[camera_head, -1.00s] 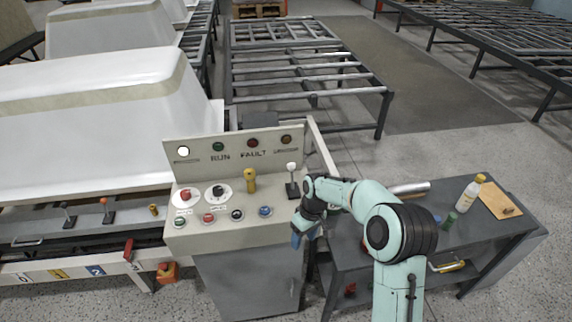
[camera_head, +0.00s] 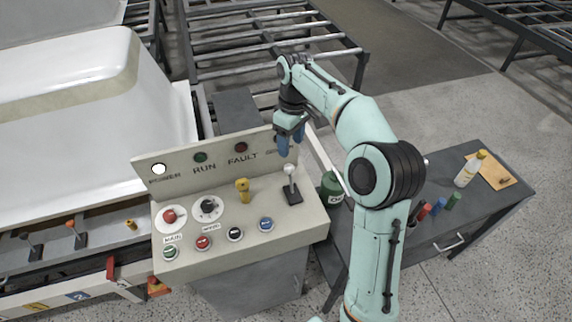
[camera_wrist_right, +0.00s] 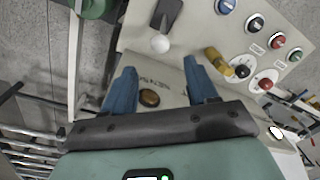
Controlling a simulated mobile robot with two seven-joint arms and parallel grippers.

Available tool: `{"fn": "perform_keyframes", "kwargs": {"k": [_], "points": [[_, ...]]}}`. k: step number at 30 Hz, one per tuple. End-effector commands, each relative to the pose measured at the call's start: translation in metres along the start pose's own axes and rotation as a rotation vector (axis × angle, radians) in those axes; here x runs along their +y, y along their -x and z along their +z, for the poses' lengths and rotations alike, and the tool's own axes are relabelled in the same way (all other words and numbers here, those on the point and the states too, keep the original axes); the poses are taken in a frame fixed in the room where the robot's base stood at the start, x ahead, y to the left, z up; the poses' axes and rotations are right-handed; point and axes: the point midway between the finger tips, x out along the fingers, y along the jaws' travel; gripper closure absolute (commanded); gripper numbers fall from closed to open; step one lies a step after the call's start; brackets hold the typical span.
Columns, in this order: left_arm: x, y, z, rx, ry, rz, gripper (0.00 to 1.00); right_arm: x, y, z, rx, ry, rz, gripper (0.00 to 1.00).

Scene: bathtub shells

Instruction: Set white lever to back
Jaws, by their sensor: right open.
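The white lever (camera_head: 289,172) stands on the right side of the control panel (camera_head: 318,222), its white ball knob on a shaft from a black base. In the right wrist view the white knob (camera_wrist_right: 160,44) is ahead of the fingers, between their lines, and apart from them. My right gripper (camera_head: 289,146) is above the panel's back plate, just behind the lever, pointing down. In the right wrist view its blue fingers (camera_wrist_right: 162,82) are spread and empty. My left gripper is not in view.
A yellow lever (camera_head: 243,190), a red knob (camera_head: 169,216), a black knob (camera_head: 208,206) and several push buttons share the panel. The upright back plate (camera_head: 222,168) carries lamps. A green container (camera_head: 331,186) stands right of the panel. A bench (camera_head: 470,212) holds bottles.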

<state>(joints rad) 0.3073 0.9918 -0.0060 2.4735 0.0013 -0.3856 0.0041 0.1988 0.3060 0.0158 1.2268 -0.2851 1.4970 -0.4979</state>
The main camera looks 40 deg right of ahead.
Motion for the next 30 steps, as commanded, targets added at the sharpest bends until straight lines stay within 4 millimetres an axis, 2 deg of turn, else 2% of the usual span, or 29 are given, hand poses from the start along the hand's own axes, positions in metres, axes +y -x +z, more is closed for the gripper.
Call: {"fn": "perform_keyframes", "kwargs": {"k": [1, 6, 13, 18, 28, 29, 30], "points": [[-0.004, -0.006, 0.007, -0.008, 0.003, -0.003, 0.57, -0.001, -0.015, 0.002, -0.008, 0.0, -0.004, 0.42], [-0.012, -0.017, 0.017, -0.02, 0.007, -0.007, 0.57, -0.001, -0.054, 0.002, -0.007, 0.001, -0.004, 0.42], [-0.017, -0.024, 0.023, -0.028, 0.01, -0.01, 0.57, -0.001, -0.092, 0.001, -0.004, 0.001, -0.002, 0.42], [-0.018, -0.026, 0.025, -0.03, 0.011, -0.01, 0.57, -0.001, -0.105, 0.0, -0.001, 0.001, -0.001, 0.42], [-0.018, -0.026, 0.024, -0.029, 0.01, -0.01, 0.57, 0.0, -0.107, -0.001, 0.001, 0.001, 0.0, 0.42], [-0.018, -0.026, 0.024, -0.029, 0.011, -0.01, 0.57, 0.0, -0.107, -0.001, 0.001, 0.001, 0.0, 0.49], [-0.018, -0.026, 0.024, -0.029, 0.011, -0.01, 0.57, 0.0, -0.107, 0.0, 0.001, 0.001, 0.0, 0.62]]}}
